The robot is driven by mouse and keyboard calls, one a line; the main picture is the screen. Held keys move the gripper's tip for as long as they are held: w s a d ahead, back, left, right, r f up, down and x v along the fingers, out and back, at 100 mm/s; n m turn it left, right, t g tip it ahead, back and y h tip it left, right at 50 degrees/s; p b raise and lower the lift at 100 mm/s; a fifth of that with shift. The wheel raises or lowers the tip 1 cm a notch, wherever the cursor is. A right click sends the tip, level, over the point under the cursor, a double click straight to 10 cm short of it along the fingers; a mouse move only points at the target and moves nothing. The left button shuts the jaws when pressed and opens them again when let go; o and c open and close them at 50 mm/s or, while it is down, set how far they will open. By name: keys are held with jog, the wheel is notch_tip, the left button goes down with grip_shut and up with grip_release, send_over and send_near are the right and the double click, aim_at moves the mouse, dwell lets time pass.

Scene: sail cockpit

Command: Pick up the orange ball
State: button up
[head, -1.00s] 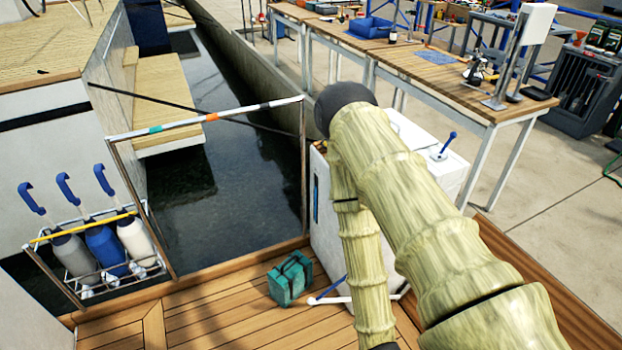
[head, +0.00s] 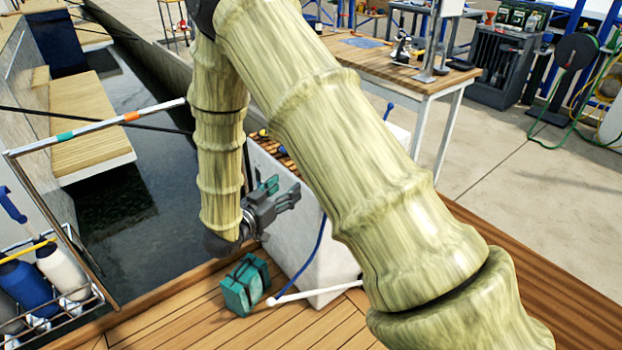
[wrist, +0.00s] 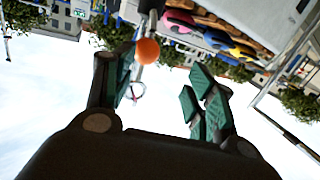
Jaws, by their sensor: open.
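My gripper (head: 282,190) is in front of the white cabinet in the head view, with dark jaws and teal pads. It is empty. In the wrist view my gripper (wrist: 165,80) has its two fingers spread wide apart. The orange ball (wrist: 147,51) is in the wrist view, up beyond the left finger's tip and a little inside it. It lies in line with a pale rod, and I cannot tell whether they touch. The ball is not visible in the head view; my arm covers much of that picture.
A white cabinet (head: 330,268) stands on the wooden deck, with a teal box (head: 245,285) and a white pipe (head: 320,291) beside it. A rail (head: 95,130) and bottle rack (head: 75,305) are at left. A workbench (head: 400,72) stands behind.

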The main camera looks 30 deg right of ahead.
jog(key=shift+w+d+r+m+g+h, duration=0.35)
jog(key=shift+d+r, duration=0.2)
jog(key=shift+d, duration=1.2)
jog(key=shift+w+d+r+m+g+h, duration=0.35)
jog(key=shift+d+r, duration=0.25)
jog(key=shift+d, duration=1.1)
jog(key=shift+w+d+r+m+g+h, duration=0.25)
jog(key=shift+w+d+r+m, duration=0.25)
jog(key=shift+d, duration=1.25)
jog(key=shift+r, duration=0.1)
jog(key=c, duration=1.1)
